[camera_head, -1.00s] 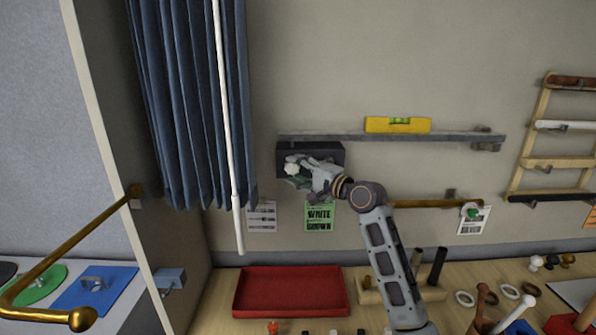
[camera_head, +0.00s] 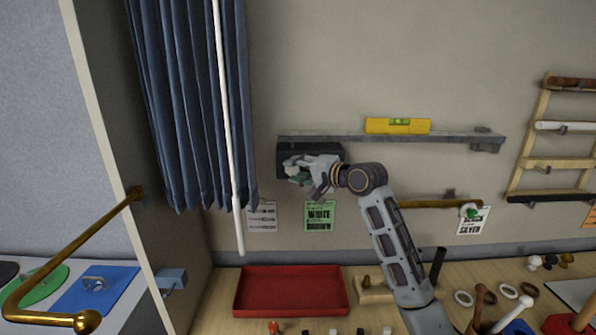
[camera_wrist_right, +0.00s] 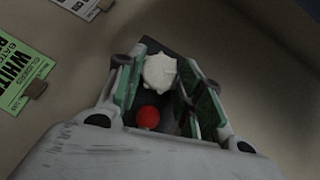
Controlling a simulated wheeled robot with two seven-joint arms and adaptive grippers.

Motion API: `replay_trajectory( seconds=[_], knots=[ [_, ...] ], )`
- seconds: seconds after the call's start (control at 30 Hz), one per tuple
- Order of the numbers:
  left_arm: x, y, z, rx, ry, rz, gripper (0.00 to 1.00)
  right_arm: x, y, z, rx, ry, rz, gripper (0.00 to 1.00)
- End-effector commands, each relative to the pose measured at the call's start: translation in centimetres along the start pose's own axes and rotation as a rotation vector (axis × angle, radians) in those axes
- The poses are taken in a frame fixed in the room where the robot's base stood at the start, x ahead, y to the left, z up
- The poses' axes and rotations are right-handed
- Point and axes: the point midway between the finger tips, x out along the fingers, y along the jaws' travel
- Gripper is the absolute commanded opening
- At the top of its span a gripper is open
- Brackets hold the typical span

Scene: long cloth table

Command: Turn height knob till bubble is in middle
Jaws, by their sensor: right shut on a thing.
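A yellow spirit level (camera_head: 380,125) lies on a long grey wall rail (camera_head: 395,138). Its green vial (camera_head: 400,122) is too small to tell where the bubble sits. A dark box (camera_head: 328,149) is fixed under the rail's left end. My right gripper (camera_head: 294,169) is at the front of this box. In the right wrist view the white, lobed height knob (camera_wrist_right: 159,72) sits between the two green-padded fingers, and the gripper is shut on it. In the head view the gripper mostly hides the knob. My left gripper is not in view.
A red round thing (camera_wrist_right: 148,117) shows between the fingers, nearer the palm. A blue curtain (camera_head: 190,100) with a white rod (camera_head: 228,130) hangs left of the box. Green and white wall cards (camera_head: 320,216) hang below it. A red tray (camera_head: 290,290) stands on the table.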

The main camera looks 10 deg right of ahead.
Motion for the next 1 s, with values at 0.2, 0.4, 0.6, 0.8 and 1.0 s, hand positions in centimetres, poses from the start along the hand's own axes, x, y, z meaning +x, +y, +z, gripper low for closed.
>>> replay_trajectory(
  seconds=[0.2,0.4,0.6,0.8,1.0],
  knots=[
    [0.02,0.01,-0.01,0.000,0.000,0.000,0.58,0.02,0.06,0.00,-0.012,0.000,0.013,0.13],
    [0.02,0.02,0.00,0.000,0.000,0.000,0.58,0.02,0.07,0.00,-0.012,0.001,0.013,0.43],
    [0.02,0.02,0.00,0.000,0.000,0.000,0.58,0.01,0.04,0.00,-0.012,0.001,0.012,0.58],
    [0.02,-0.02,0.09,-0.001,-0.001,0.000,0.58,0.00,0.01,0.00,-0.011,0.000,0.011,0.58],
    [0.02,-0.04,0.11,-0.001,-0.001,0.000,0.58,-0.37,0.02,-0.01,-0.011,0.001,0.011,0.58]
  ],
)
